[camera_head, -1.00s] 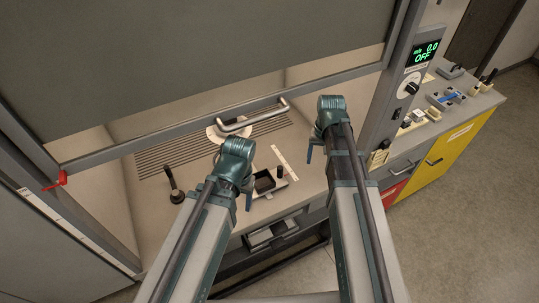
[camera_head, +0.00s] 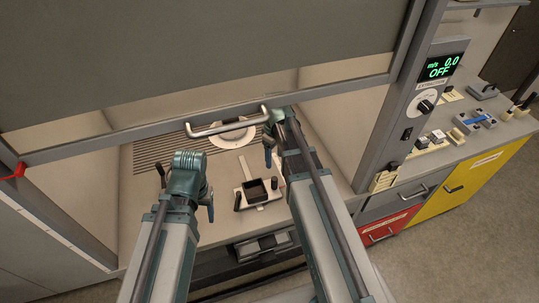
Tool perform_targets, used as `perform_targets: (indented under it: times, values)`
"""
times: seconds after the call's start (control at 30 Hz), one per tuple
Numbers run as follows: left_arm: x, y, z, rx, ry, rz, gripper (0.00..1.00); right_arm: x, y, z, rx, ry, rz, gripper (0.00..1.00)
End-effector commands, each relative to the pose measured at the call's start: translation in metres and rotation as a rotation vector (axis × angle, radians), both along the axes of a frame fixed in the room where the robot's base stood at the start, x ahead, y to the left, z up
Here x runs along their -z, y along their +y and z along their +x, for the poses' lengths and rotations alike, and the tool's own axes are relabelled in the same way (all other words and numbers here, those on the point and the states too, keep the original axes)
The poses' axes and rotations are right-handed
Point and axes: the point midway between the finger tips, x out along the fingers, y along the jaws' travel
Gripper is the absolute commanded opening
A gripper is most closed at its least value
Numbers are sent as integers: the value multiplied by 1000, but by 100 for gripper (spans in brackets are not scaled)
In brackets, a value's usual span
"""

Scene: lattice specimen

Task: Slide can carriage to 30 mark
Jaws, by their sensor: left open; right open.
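A dark square can holder sits on a pale flat carriage (camera_head: 246,199) on the fume hood floor. A pale scale strip (camera_head: 245,168) runs back from it; its marks are too small to read. My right gripper (camera_head: 268,154) is open and empty, behind and to the right of the holder, under the raised sash. My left gripper (camera_head: 210,208) is open and empty, left of the carriage and apart from it. Both grippers' fingers are only partly visible.
The sash with its metal handle (camera_head: 228,124) hangs above the opening. A round white disc (camera_head: 232,138) lies on the slatted floor behind. A side counter with small items (camera_head: 472,123) is at the right.

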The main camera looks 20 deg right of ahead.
Motion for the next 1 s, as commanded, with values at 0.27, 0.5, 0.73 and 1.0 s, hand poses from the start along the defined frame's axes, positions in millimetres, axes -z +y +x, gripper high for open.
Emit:
perform_targets:
  times: [0.27,0.5,0.73,1.0]
  values:
    - [11,0,0,2,0,0,64,11,0,0,3,0,0,67]
    - [38,0,0,7,0,1,64,38,0,0,3,0,0,67]
    - [71,0,0,10,0,2,64,71,0,0,4,0,0,67]
    - [109,0,0,8,0,2,64,108,0,0,4,0,0,67]
